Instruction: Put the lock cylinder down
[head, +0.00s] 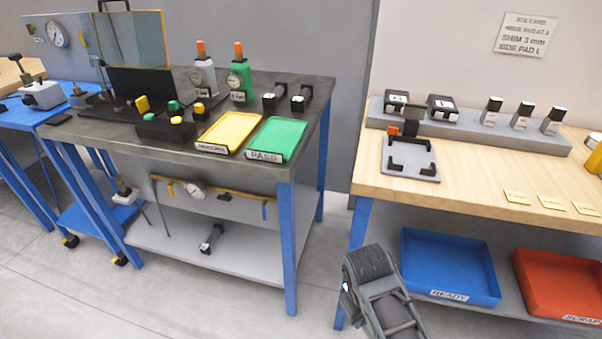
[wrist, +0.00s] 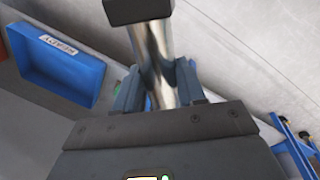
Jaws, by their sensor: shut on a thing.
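In the wrist view my gripper (wrist: 158,80) is shut on the lock cylinder (wrist: 151,42), a shiny metal cylinder with a dark block at its far end. Both fingers press on its sides, and its near end is hidden by the gripper body. In the head view my arm (head: 375,285) is low in front of the wooden bench, left of the blue READY tray (head: 418,277); the lock cylinder cannot be made out there. The READY tray also shows at the upper left of the wrist view (wrist: 45,72), apart from the cylinder.
A red SCRAP tray (head: 535,290) sits beside the READY tray on the lower shelf. The wooden bench (head: 470,190) carries a grey fixture (head: 425,170) and a rack of parts (head: 475,133). A metal table (head: 310,95) at left holds yellow (head: 228,132) and green (head: 277,137) trays.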

